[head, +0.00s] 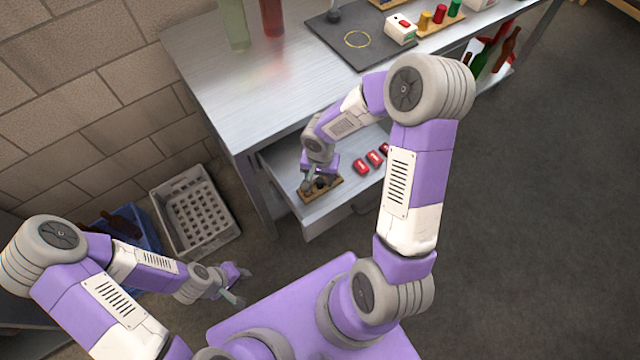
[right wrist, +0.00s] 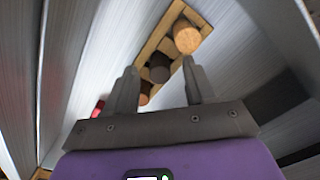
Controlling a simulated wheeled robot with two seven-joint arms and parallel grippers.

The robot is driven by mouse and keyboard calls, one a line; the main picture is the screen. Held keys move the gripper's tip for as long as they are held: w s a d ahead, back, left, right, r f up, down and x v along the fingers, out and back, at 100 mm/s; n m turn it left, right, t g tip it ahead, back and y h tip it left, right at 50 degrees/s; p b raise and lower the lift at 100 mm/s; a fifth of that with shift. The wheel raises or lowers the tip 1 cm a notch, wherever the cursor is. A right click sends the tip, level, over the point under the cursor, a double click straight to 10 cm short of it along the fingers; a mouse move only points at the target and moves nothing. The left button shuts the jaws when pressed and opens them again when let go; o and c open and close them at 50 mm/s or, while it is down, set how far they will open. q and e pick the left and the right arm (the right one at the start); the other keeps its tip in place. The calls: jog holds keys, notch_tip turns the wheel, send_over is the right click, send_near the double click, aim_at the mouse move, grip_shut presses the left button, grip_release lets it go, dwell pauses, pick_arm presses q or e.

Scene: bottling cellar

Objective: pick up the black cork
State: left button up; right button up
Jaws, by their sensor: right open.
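The black cork (right wrist: 159,68) stands in a wooden cork rack (right wrist: 206,27), between a light cork (right wrist: 187,37) and a brown cork (right wrist: 144,95). The rack (head: 334,188) lies in the open drawer in the head view. My right gripper (right wrist: 161,80) is open, with its fingers pointing at the rack and the black cork in line with the gap between them. In the head view my right gripper (head: 318,184) is low over the rack and hides much of the corks. My left gripper (head: 239,284) is open and empty, away from the drawer.
The drawer (head: 318,226) is pulled out under the metal table (head: 225,95). Several red items (head: 362,167) lie right of the rack. A white crate (head: 167,212) and a blue bin (head: 149,226) stand left on the floor. The drawer walls are close around my right gripper.

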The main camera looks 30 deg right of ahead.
jog(key=shift+f, duration=0.45)
grip_shut()
jog(key=shift+r, duration=0.15)
